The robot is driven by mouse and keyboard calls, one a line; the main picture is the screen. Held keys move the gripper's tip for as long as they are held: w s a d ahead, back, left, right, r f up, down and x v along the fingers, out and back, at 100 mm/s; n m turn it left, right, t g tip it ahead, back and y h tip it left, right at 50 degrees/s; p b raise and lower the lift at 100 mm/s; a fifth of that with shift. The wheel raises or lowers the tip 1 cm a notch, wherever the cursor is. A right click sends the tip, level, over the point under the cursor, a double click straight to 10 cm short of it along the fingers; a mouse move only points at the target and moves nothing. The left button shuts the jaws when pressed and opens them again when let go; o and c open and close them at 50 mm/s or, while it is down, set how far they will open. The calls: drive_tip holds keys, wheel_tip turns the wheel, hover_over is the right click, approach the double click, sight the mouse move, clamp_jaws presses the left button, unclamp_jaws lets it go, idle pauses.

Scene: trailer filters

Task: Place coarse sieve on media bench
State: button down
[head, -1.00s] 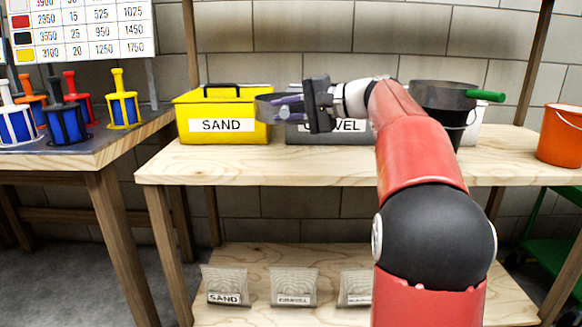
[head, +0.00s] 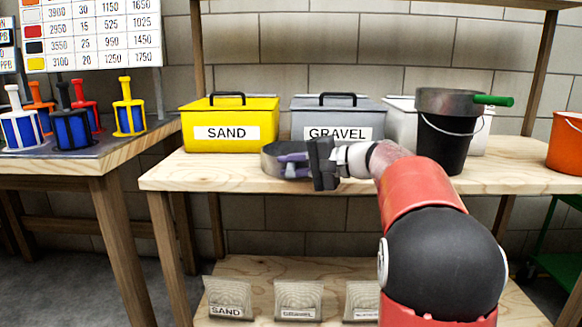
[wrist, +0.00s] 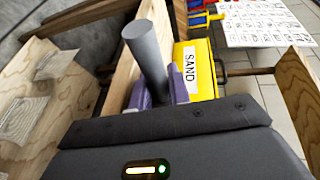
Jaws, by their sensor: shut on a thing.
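A second sieve with a green handle (head: 493,100) rests on a black bucket (head: 445,145) at the right.
A yellow SAND box (head: 228,112), a grey GRAVEL box (head: 335,108) and a pale box (head: 402,122) stand along the back of the bench. An orange bucket (head: 565,142) stands at its right end. Labelled bags (head: 229,295) lie on the lower shelf. The bench's front left is clear.

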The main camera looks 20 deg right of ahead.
drive_tip(key=shift+f, duration=0.1)
drive_tip(key=c, duration=1.3)
unclamp_jaws()
